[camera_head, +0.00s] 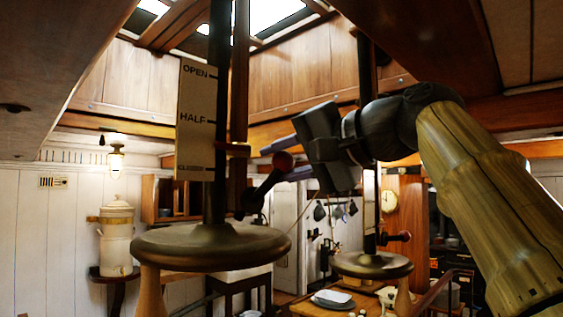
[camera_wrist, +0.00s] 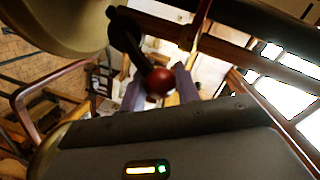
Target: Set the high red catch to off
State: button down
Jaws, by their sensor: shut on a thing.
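The high red catch is a dark lever with a round red knob (camera_head: 282,160), mounted low on the near dark pole (camera_head: 218,100) just above a bronze wheel (camera_head: 210,245). Its arm slants up and to the right in the head view. My gripper (camera_head: 268,165) reaches in from the right, its purple fingers on either side of the knob. In the wrist view the red knob (camera_wrist: 160,82) sits between the two fingers of my gripper (camera_wrist: 158,74), which is shut on it. The fingers partly cover the knob's sides.
A second, lower red-knobbed catch (camera_head: 400,236) stands by another wheel (camera_head: 370,265) at right. A plate marked OPEN, HALF and CLOSED (camera_head: 195,95) hangs beside the near pole. A wooden table with dishes (camera_head: 333,298) is below; a crock (camera_head: 117,240) stands left.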

jog(key=c, duration=1.1)
grip_release()
jog(key=shift+s, duration=0.1)
jog(key=shift+o, duration=0.2)
jog(key=v, duration=1.7)
jog(key=shift+s, duration=0.2)
jog(key=shift+d, duration=0.1)
